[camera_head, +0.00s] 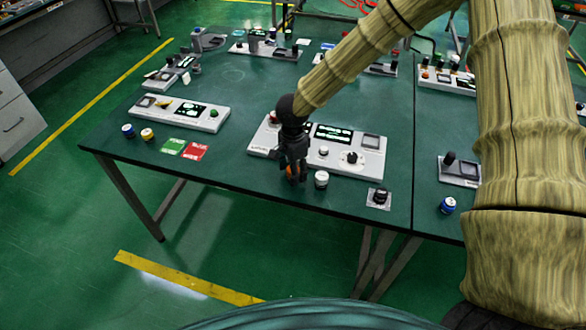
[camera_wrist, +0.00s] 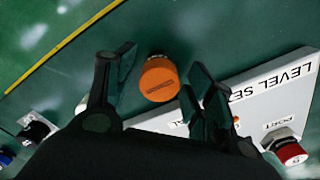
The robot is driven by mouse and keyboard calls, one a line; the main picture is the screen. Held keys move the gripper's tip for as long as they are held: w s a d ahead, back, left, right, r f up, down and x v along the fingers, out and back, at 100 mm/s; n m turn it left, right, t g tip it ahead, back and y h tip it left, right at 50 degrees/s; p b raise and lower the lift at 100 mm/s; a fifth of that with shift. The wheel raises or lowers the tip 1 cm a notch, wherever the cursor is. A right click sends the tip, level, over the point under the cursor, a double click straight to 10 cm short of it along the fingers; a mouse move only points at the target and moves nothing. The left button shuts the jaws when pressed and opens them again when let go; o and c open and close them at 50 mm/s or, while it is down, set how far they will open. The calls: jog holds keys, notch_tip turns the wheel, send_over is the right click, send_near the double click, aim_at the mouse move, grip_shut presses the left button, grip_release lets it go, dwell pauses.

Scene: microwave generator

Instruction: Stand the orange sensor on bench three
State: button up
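The orange sensor (camera_wrist: 160,78), a short cylinder with an orange top, stands on the green bench near its front edge. In the head view only a bit of it (camera_head: 291,176) shows behind my fingers. My gripper (camera_head: 293,170) points down over it. In the wrist view my gripper (camera_wrist: 158,75) is open, with one finger on each side of the sensor and a visible gap to each. I see no bench number, so I cannot tell which bench is three.
A grey panel (camera_head: 371,163) marked "LEVEL SE..." lies right behind the sensor. A white-topped cylinder (camera_head: 321,180) and a small black-knobbed block (camera_head: 379,198) stand to the right.

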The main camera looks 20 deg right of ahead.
jog(key=shift+r, duration=0.1)
notch_tip(320, 180, up, 12)
jog(key=b, duration=0.1)
dwell(0.7)
